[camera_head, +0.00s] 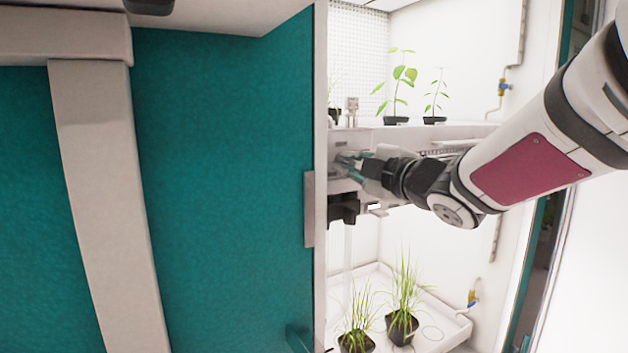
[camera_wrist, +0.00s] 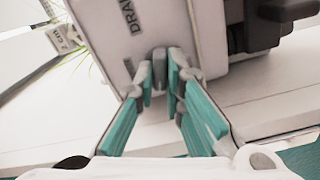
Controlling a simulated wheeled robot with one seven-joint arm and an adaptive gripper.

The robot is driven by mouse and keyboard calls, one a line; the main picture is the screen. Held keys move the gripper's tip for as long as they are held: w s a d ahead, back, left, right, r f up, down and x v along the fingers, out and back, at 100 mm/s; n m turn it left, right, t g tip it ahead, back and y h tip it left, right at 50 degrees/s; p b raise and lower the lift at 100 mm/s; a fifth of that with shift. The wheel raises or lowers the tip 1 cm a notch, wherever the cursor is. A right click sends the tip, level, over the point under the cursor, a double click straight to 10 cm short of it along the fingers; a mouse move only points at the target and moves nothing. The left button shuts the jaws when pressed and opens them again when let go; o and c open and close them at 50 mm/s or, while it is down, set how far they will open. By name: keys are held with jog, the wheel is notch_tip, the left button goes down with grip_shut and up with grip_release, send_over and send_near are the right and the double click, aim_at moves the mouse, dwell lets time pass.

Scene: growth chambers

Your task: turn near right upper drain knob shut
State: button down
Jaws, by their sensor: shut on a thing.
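A white box marked "DRAIN" (camera_wrist: 130,35) fills the upper middle of the wrist view. A small grey knob (camera_wrist: 159,62) is on its face, partly covered by the fingers. My gripper (camera_wrist: 161,82) has its teal-padded fingers closed around the knob from both sides. In the head view my gripper (camera_head: 352,160) reaches in from the right to the box at the chamber's near edge, just below the upper shelf. The knob cannot be made out there, and its exact angle is hard to tell.
Potted seedlings (camera_head: 396,119) stand on the upper shelf (camera_head: 460,131), close above my arm. Grassy pots (camera_head: 402,328) sit in a lower white tray (camera_head: 452,335). A large teal panel (camera_head: 225,180) fills the left. A black fitting (camera_wrist: 285,10) is beside the box.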

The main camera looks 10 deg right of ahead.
jog(key=shift+n+b, duration=1.65)
jog(key=shift+n, duration=0.05)
jog(key=c, duration=1.7)
grip_release()
jog(key=shift+f, duration=0.1)
jog(key=v, duration=1.2)
